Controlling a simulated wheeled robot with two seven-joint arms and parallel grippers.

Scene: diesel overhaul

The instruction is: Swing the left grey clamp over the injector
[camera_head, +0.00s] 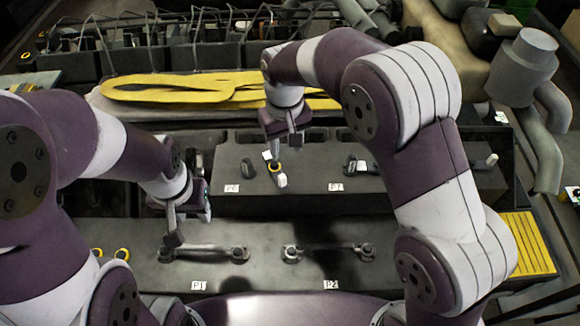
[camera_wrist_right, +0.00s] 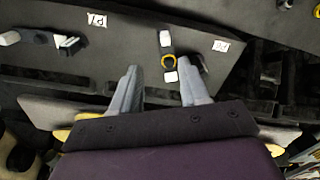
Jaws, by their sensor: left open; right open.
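One is the piece (camera_head: 281,181) just below the ring. I cannot tell which piece is the left grey clamp. My left gripper (camera_head: 190,226) is open and empty near the lower ledge.
A second grey-and-black fitting (camera_head: 360,166) sits to the right on the block. Two bar-like parts, left (camera_head: 203,250) and right (camera_head: 328,250), lie on the lower ledge. Yellow rings (camera_head: 122,254) lie at left. A yellow gasket (camera_head: 170,88) lies behind the block.

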